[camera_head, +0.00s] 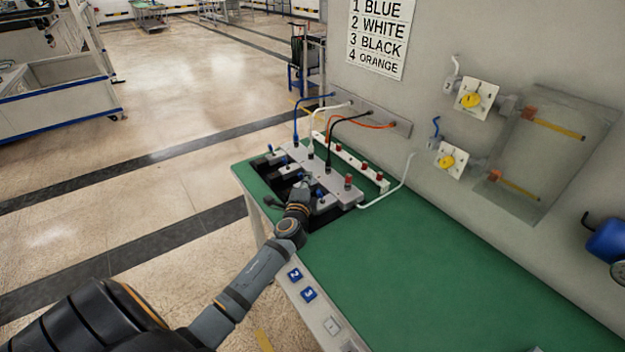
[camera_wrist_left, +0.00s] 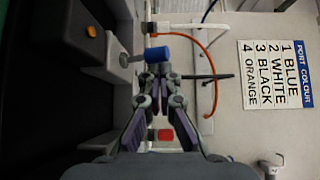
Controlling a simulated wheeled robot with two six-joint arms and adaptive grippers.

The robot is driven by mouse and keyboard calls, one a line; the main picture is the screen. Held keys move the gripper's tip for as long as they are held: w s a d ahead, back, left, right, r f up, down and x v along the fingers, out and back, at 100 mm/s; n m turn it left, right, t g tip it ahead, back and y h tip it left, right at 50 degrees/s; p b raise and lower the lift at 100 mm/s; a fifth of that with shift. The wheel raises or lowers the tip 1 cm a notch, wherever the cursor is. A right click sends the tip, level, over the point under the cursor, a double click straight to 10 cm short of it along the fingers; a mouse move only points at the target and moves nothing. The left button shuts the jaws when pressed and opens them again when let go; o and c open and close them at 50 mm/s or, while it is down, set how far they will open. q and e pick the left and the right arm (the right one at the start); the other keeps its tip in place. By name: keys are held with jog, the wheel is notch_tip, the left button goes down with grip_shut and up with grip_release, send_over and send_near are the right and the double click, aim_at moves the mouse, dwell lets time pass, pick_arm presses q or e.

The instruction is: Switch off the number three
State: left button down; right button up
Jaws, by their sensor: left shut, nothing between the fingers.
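A grey switch unit (camera_head: 325,178) sits at the far left of the green bench, with several blue-capped levers along its front. Blue, white, black and orange cables rise behind it; the black cable (camera_head: 338,130) plugs into its top. My left gripper (camera_head: 303,184) is shut and empty, low over the front of the unit among the levers. In the left wrist view, its fingertips (camera_wrist_left: 160,72) are close beside a blue-capped lever (camera_wrist_left: 150,55); I cannot tell whether they touch. A wall sign (camera_head: 378,38) pairs 3 with black. My right gripper is not in view.
A white strip with red buttons (camera_head: 351,161) stands behind the unit. Blue number tags (camera_head: 294,274) are on the bench's front edge. Yellow-knobbed valves (camera_head: 471,100) are on the wall. The green bench top (camera_head: 420,250) to the right is clear.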

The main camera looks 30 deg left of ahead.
pick_arm(q)
jog(key=v, duration=1.2)
dwell(0.3)
